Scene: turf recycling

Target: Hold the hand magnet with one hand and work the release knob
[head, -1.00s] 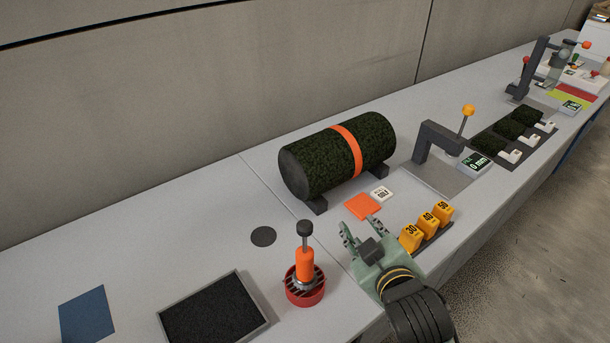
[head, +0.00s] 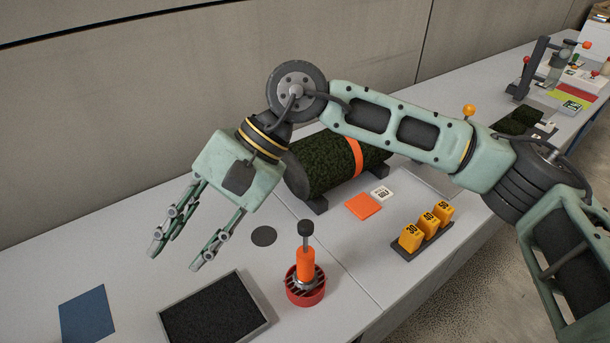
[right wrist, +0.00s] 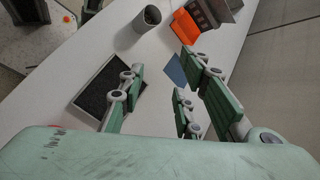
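The hand magnet (head: 305,265) stands upright on the table in the head view. It has an orange handle, a red ribbed base and a dark release knob (head: 305,228) on a thin stem. My right gripper (head: 176,258) is open and empty, its fingers pointing down and left. It hangs above the table, left of the magnet and apart from it. The right wrist view also shows its spread fingers (right wrist: 160,98) with nothing between them. My left gripper is not in the head view.
A tray of black granules (head: 262,302) lies left of the magnet, a blue mat (head: 88,315) further left. A dark disc (head: 263,236) lies behind the magnet. A turf roll (head: 320,168) and yellow numbered blocks (head: 428,226) stand to the right. The wrist view shows a grey cup (right wrist: 138,30).

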